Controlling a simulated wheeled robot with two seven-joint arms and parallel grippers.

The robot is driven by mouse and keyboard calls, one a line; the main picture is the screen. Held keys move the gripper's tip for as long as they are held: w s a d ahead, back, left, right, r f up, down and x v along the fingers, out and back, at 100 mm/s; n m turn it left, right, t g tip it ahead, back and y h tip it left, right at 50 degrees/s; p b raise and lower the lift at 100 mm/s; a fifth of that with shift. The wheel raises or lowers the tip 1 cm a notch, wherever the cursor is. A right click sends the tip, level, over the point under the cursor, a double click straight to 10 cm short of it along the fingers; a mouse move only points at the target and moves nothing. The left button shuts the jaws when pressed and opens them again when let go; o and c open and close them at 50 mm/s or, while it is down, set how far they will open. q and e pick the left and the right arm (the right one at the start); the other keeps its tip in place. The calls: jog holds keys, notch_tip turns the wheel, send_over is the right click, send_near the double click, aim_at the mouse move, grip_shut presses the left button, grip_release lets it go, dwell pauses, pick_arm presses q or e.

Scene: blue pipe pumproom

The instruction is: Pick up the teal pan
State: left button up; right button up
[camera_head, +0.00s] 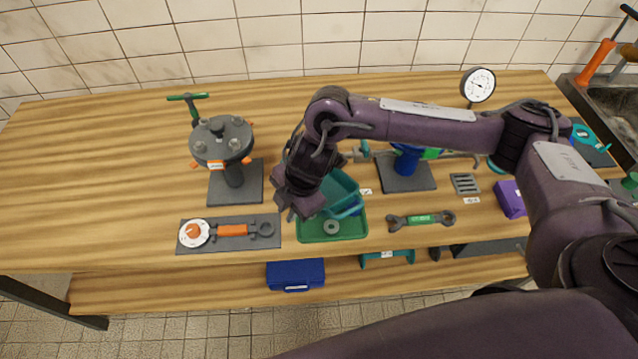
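The teal pan (341,187) is an open, box-like container in the middle of the workbench. It sits at the back of a green tray (355,230) and looks tilted; I cannot tell whether it rests on the tray or is raised. My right gripper (292,213) points down at the pan's left side, over the tray's left edge. The gripper and wrist hide the pan's left part. Its fingers are dark and small, so I cannot tell whether they are open or touch the pan. My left gripper is out of view.
A grey ring (331,227) lies in the tray. A flanged valve (222,142) stands left, behind an orange-handled tool on a grey mat (233,243). A green-marked wrench (421,220) and a purple box (509,199) lie right. A blue case (295,274) is on the lower shelf.

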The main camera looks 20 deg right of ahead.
aim_at(341, 200)
jog(key=d+r+h, duration=0.1)
jog(key=d, duration=0.3)
jog(key=d+m+g+h, duration=0.1)
jog(key=d, duration=0.3)
jog(key=d+r+h, duration=0.1)
jog(key=d, duration=0.3)
jog(key=shift+w+d+r, duration=0.1)
jog(key=shift+w+r, duration=0.2)
jog(key=shift+w, duration=0.05)
jog(key=shift+d+f+m, duration=0.1)
jog(key=shift+f+m, duration=0.2)
notch_tip(341, 200, down, 7)
jog(key=shift+d+r+b, duration=0.1)
jog(key=shift+b, duration=0.5)
jog(key=shift+c, duration=0.4)
grip_shut()
jog(key=shift+w, duration=0.1)
